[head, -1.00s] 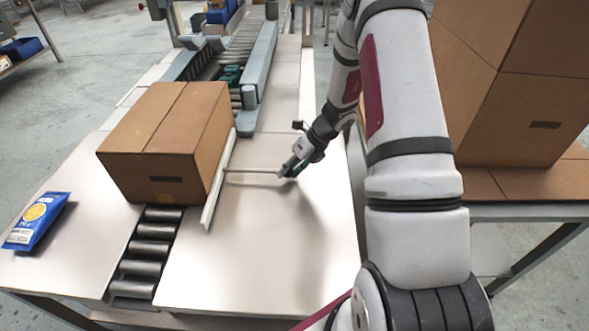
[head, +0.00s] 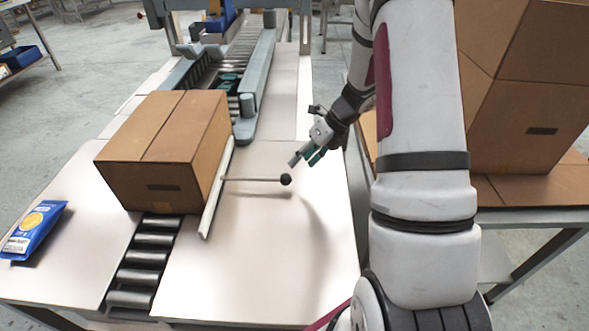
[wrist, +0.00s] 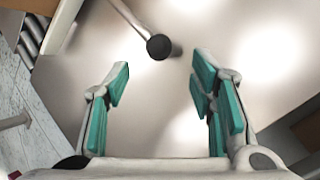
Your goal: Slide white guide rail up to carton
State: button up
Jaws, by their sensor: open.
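The white guide rail (head: 217,187) stands along the right side of the brown carton (head: 165,150), against it or very close to it. Its thin rod runs right across the table to a black ball knob (head: 286,180), which also shows in the wrist view (wrist: 159,47). The carton sits over the roller strip. My gripper (head: 306,158) is open and empty, above and to the right of the knob, apart from it. In the wrist view my gripper's teal-padded fingers (wrist: 160,90) are spread, with the knob beyond them.
A blue pouch (head: 33,230) lies on the table left of the rollers (head: 149,253). A grey-railed conveyor (head: 258,75) runs behind the carton. Large cartons (head: 525,110) stand on a table at the right. The white tabletop right of the rail (head: 262,255) is clear.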

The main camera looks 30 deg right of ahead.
jog(key=shift+v, duration=1.65)
jog(key=s+a+r+n+g, duration=0.1)
jog(key=s+a+r+n, duration=0.4)
jog(key=a+r+n, duration=0.35)
jog(key=s+a+r+n+g, duration=0.1)
jog(key=s+a+r+n, duration=0.5)
jog(key=a+r+n, duration=0.25)
jog(key=s+a+r+n+h, duration=0.1)
jog(key=s+r+n+h, duration=0.15)
jog(key=s+n, duration=0.7)
jog(key=s+a+r+n+h, duration=0.1)
jog(key=s+n+h, duration=0.2)
jog(key=s+n, duration=0.6)
notch_tip(320, 180, up, 14)
jog(key=s+t+p, duration=0.1)
jog(key=t+p, duration=0.1)
jog(key=p, duration=1)
jog(key=shift+s+r+m, duration=0.15)
jog(key=shift+s+m, duration=0.2)
jog(key=shift+s, duration=0.05)
